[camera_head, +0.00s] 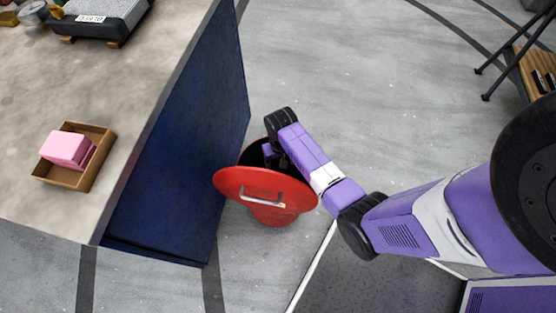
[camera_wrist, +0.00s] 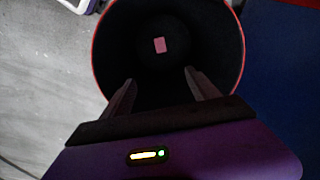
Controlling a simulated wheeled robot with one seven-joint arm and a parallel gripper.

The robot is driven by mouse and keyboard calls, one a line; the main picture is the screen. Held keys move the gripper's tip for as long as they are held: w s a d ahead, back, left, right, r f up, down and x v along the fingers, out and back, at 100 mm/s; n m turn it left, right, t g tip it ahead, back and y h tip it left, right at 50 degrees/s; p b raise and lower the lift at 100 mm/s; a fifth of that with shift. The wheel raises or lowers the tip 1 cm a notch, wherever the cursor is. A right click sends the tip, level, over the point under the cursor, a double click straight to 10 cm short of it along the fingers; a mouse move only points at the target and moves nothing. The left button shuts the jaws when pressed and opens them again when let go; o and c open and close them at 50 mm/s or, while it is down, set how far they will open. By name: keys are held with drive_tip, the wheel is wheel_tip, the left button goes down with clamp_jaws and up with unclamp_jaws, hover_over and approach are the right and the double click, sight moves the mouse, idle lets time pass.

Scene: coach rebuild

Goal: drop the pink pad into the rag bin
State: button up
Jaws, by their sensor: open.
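In the wrist view the pink pad (camera_wrist: 159,45) lies at the dark bottom of the round rag bin (camera_wrist: 240,52). My gripper (camera_wrist: 160,85) is open and empty above the bin's mouth, its two fingers spread apart. In the head view the red bin (camera_head: 274,217) stands on the floor beside the blue counter, with its red lid (camera_head: 232,185) tilted at the front of its mouth. My wrist covers part of the opening there, and the pad inside is hidden from that view.
A wooden tray (camera_head: 60,178) with more pink pads (camera_head: 68,149) sits on the counter top (camera_head: 130,90). The counter's blue side (camera_head: 190,140) rises close to the left of the bin. A grey device (camera_head: 95,20) stands at the counter's back. Open floor lies behind my arm.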

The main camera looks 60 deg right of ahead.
wheel_tip(320, 180, up, 8)
drive_tip(key=p, duration=0.1)
drive_tip(key=shift+p, duration=0.4)
drive_tip(key=shift+f, duration=0.15)
